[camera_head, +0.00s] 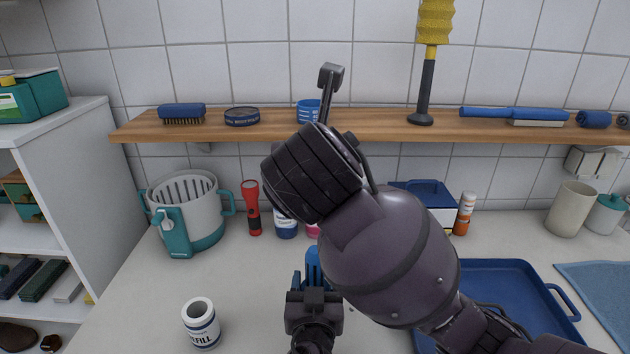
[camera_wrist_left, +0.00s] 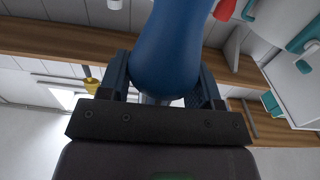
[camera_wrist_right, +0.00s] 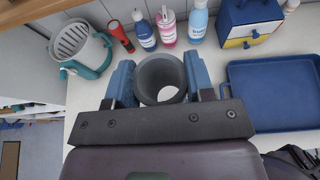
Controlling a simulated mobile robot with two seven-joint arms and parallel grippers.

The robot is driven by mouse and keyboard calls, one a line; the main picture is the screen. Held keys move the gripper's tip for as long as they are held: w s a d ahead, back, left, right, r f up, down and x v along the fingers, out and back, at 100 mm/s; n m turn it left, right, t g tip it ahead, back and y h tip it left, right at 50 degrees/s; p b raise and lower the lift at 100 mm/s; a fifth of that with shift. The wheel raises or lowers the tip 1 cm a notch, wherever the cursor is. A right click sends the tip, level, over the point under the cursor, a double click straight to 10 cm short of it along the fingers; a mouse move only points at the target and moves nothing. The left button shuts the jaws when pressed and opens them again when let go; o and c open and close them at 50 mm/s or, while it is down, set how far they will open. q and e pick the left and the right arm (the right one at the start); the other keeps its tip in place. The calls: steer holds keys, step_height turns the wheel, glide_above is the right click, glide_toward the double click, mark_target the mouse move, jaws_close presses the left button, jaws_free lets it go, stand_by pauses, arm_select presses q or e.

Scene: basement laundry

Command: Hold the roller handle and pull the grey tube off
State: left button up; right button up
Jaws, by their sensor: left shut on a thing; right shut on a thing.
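The roller's blue handle (camera_wrist_left: 165,55) fills the middle of the left wrist view. My left gripper (camera_head: 313,285) is shut on it, fingers at both sides; a blue piece shows above the gripper in the head view. The grey tube (camera_wrist_right: 148,75) is in the right wrist view, with one open end facing the camera. My right gripper (camera_wrist_right: 158,82) is shut on it between blue finger pads. White shows through the tube's bore, and I see no handle inside. My right arm hides the right gripper and tube in the head view.
A white refill roll (camera_head: 202,326) stands on the counter at front left. A grey-teal bucket (camera_head: 190,212), red torch (camera_head: 251,208) and bottles (camera_head: 286,224) stand behind. A blue tray (camera_head: 500,275) lies at right. A wooden shelf (camera_head: 280,132) crosses the back wall.

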stand_by(0.3)
arm_select(q)
steer(key=o, duration=1)
steer(key=shift+s, duration=0.1)
